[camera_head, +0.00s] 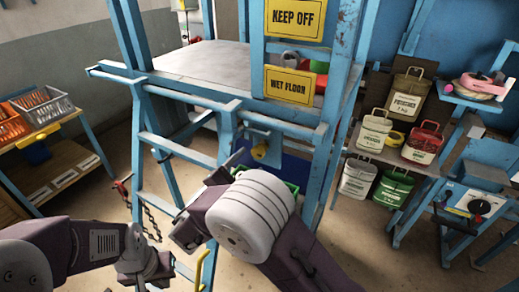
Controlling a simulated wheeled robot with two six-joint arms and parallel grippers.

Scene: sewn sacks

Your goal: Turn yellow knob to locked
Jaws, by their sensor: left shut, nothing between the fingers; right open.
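The yellow knob (259,152) sticks out from a blue panel inside the blue frame, below the tabletop. Its marking and exact turn are too small to tell. My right gripper (230,165) is open just left of and below the knob, with nothing seen in it. It looks apart from the knob, but depth is hard to judge. The grey joint of my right arm hides part of the area below the knob. My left gripper (155,268) is shut and empty at the lower left, well away from the knob.
Blue rails (190,95) and posts surround the knob. A yellow wet floor sign (290,86) hangs above it. A chain (148,215) hangs at left. Sacks (373,132) stand on a shelf at right. A white panel with a black dial (479,207) sits far right.

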